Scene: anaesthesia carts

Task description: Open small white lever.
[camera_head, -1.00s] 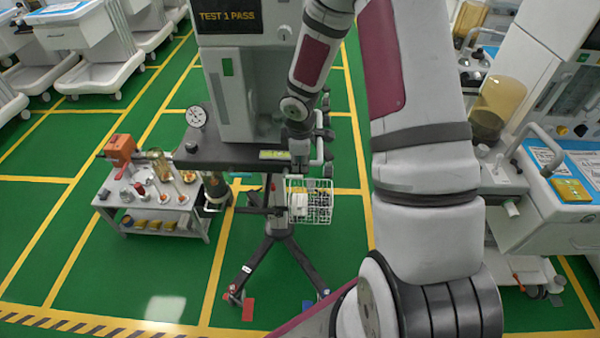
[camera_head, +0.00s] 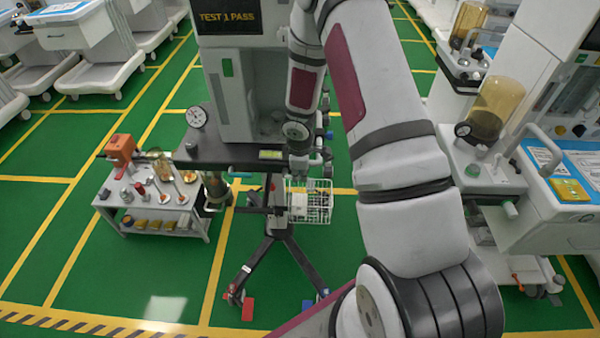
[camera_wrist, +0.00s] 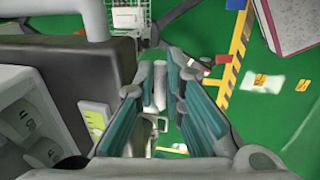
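My gripper (camera_wrist: 165,100) shows in the wrist view with its two teal-padded fingers apart. A small pale, lever-like piece (camera_wrist: 160,86) shows between the fingers; I cannot tell whether it is the small white lever or whether a finger touches it. In the camera_head view my gripper (camera_head: 299,168) is small and partly hidden at the right edge of the dark cart shelf (camera_head: 225,152), just above the white wire basket (camera_head: 322,207). I cannot make out the lever there.
A low table (camera_head: 150,228) with several small items stands left of the cart. Another machine (camera_head: 545,160) stands at the right. Green floor is open in front.

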